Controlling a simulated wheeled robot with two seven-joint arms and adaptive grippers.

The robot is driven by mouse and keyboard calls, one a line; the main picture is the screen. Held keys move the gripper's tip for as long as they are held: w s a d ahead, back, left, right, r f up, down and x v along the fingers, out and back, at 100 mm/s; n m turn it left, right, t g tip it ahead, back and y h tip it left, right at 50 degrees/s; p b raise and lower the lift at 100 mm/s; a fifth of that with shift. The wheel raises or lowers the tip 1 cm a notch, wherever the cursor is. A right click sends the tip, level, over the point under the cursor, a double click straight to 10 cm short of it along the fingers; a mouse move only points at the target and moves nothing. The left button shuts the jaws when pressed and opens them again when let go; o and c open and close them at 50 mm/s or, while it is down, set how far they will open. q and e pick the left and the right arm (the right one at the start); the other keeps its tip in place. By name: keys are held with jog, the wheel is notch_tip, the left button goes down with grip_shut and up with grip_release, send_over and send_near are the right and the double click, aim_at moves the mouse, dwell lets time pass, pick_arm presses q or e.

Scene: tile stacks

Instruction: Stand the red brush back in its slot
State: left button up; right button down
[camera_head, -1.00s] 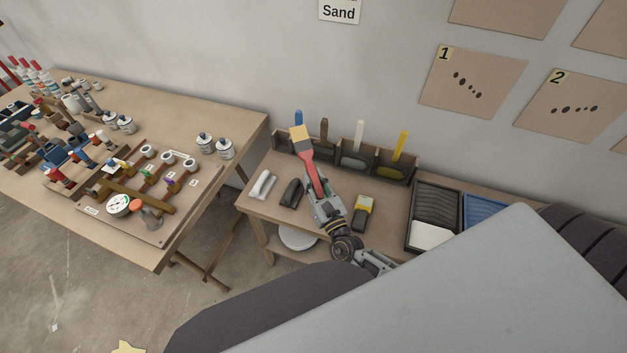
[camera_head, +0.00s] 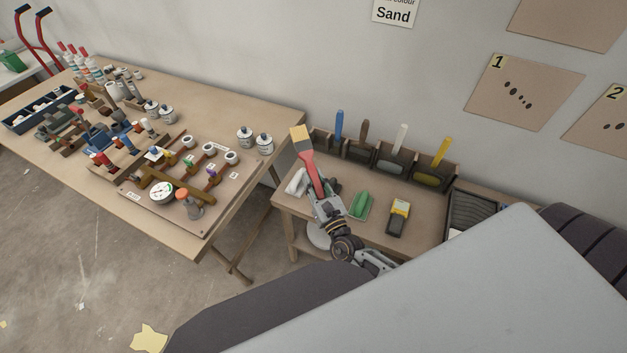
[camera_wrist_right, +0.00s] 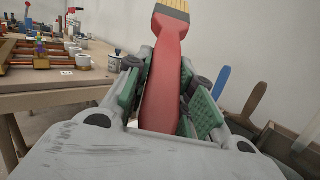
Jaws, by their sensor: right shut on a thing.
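The red brush (camera_head: 310,171) has a red handle and a pale yellow bristle end. My right gripper (camera_head: 321,196) is shut on its handle, with the bristles up. In the right wrist view the red handle (camera_wrist_right: 164,85) stands between the two green-padded fingers. In the head view the brush shows in front of the left end of the wooden slot rack (camera_head: 384,170). The rack holds a blue-handled, a brown-handled, a white-handled and a yellow-handled tool. My left gripper is not in view.
On the small bench (camera_head: 340,228) lie a white tool (camera_head: 296,182), a green block (camera_head: 360,205) and a yellow-black tool (camera_head: 398,217). A dark tray (camera_head: 472,212) stands at the right. The larger table (camera_head: 240,222) at left carries paint cans and parts.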

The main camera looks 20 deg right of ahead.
jog(key=shift+w+a, duration=0.15)
jog(key=shift+a, duration=0.25)
jog(key=shift+w+a+r, duration=0.15)
jog(key=shift+a+r, duration=0.1)
jog(key=shift+a, duration=0.05)
jog(key=shift+d+r+p, duration=0.2)
jog(key=shift+r+p, duration=0.25)
jog(key=shift+p, duration=0.25)
notch_tip(320, 180, up, 6)
jog(key=p, duration=0.5)
jog(key=shift+f+p, duration=0.15)
jog(key=shift+p, duration=0.15)
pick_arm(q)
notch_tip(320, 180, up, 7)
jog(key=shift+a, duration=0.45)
pick_arm(e)
jog(key=d+n+g+y, duration=0.4)
jog(key=d+g+y, duration=0.1)
jog(key=d, duration=0.4)
jog(key=shift+w+d+r+g, duration=0.2)
jog(key=shift+d+g, duration=0.1)
jog(key=shift+d, duration=0.1)
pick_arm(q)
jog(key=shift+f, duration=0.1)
pick_arm(e)
jog(key=shift+d, duration=0.2)
